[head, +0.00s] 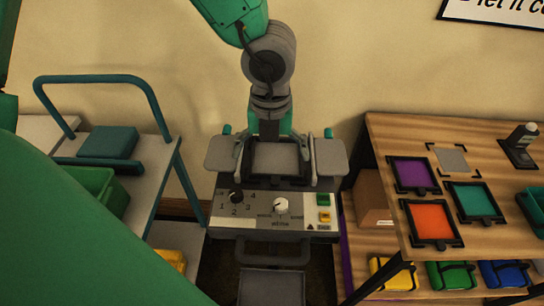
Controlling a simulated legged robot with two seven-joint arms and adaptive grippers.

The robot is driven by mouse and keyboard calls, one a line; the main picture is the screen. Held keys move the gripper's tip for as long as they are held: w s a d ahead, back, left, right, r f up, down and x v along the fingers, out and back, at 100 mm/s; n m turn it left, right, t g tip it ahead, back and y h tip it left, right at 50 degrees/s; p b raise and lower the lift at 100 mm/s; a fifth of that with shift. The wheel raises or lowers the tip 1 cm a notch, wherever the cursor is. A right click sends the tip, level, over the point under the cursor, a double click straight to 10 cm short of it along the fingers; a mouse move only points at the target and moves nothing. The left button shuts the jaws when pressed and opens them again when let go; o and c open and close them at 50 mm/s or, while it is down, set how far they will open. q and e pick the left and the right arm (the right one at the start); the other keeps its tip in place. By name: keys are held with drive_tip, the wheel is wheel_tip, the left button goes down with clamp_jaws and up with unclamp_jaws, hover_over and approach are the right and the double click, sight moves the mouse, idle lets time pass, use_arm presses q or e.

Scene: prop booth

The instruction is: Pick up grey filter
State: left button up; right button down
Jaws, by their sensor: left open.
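A flat grey square (453,159) lies on the wooden table at the right, inside black corner marks. It shows no raised frame, so I cannot tell if it is the grey filter or a marked place. My left gripper (272,160) hangs down from the top centre, over the grey machine (275,192), well to the left of that square. Its dark fingers are open and wide apart. A dark grey panel shows between them; I cannot tell whether it belongs to the machine. My right gripper is out of view.
Black-framed purple (413,174), teal (474,201) and orange (432,222) filters lie near the square. A small dark stand (519,147) is behind them. Coloured bins (450,275) and a cardboard box (372,198) sit lower. A trolley (150,190) is at left.

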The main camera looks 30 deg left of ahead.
sight(279, 175)
use_arm(q)
drive_tip(key=d+f, duration=0.2)
drive_tip(key=f, duration=0.1)
drive_tip(key=shift+s+f, duration=0.15)
drive_tip(key=shift+f, duration=0.05)
drive_tip(key=shift+d, duration=0.35)
drive_tip(key=shift+a, duration=0.15)
drive_tip(key=shift+a+f, duration=0.1)
drive_tip(key=shift+a, duration=0.45)
drive_tip(key=c, duration=1.1)
drive_tip(key=shift+a, duration=0.2)
drive_tip(key=shift+d, duration=0.1)
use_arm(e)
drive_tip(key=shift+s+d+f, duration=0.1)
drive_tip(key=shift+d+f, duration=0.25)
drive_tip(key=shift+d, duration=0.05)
